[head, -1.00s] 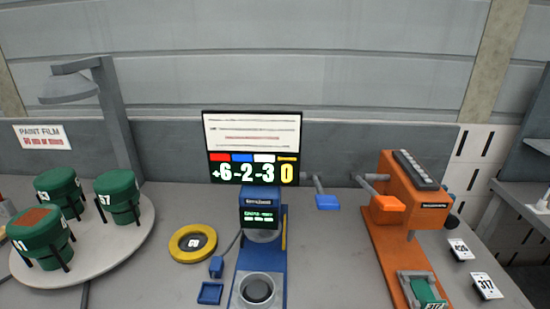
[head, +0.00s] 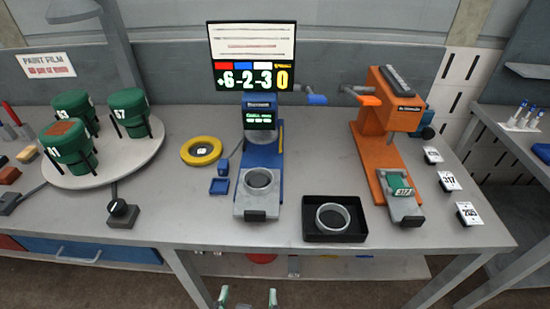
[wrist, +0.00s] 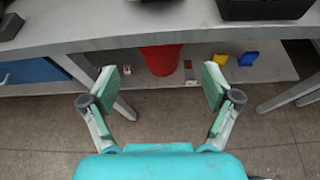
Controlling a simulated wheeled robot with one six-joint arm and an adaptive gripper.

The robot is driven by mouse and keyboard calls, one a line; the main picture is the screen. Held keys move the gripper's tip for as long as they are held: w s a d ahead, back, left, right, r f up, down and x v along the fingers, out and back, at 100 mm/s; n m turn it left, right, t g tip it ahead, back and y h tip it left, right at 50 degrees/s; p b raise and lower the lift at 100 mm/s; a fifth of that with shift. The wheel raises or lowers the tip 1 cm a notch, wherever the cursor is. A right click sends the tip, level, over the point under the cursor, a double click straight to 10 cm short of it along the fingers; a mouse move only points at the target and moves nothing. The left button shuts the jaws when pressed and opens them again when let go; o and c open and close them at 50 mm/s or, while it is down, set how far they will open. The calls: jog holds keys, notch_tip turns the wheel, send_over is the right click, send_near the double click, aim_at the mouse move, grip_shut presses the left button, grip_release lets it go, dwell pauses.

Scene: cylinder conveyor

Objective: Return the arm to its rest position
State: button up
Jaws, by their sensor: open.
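My gripper (wrist: 160,88) is open and empty in the wrist view, its two green-padded fingers spread wide apart. It hangs in front of the workbench, over the floor, facing the bench's lower shelf. In the head view only the fingertips of my gripper (head: 247,297) show at the bottom edge, below the bench front. Nothing is between the fingers, and they appear apart from the bench. The rest of the arm is out of view.
The grey bench (head: 300,175) carries green pots on a round table (head: 105,170), a blue machine (head: 262,165), an orange machine (head: 392,140) and a black tray (head: 310,233). A red bin (wrist: 160,60) stands beneath. Floor space in front is clear.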

jog(key=s+d+f+m+g+y, duration=0.1)
jog(key=s+d+f+m, duration=0.35)
jog(key=d+m, duration=0.3)
jog(key=s+d+f+m+y, duration=0.2)
jog(key=s+d+f+m, duration=0.1)
jog(key=d+f+m, duration=0.4)
jog(key=s+d+r+m+t+h, duration=0.1)
jog(key=s+d+r+m, duration=0.2)
jog(key=s+m, duration=0.4)
jog(key=s+d+r+m+t+h, duration=0.1)
jog(key=s+d+r+m, duration=0.3)
jog(key=m, duration=0.9)
jog(key=s+d, duration=0.2)
jog(key=s, duration=0.2)
jog(key=shift+d+m+h, duration=0.2)
jog(key=shift+m+h, duration=0.15)
jog(key=shift+h, duration=0.05)
jog(key=shift+r, duration=0.1)
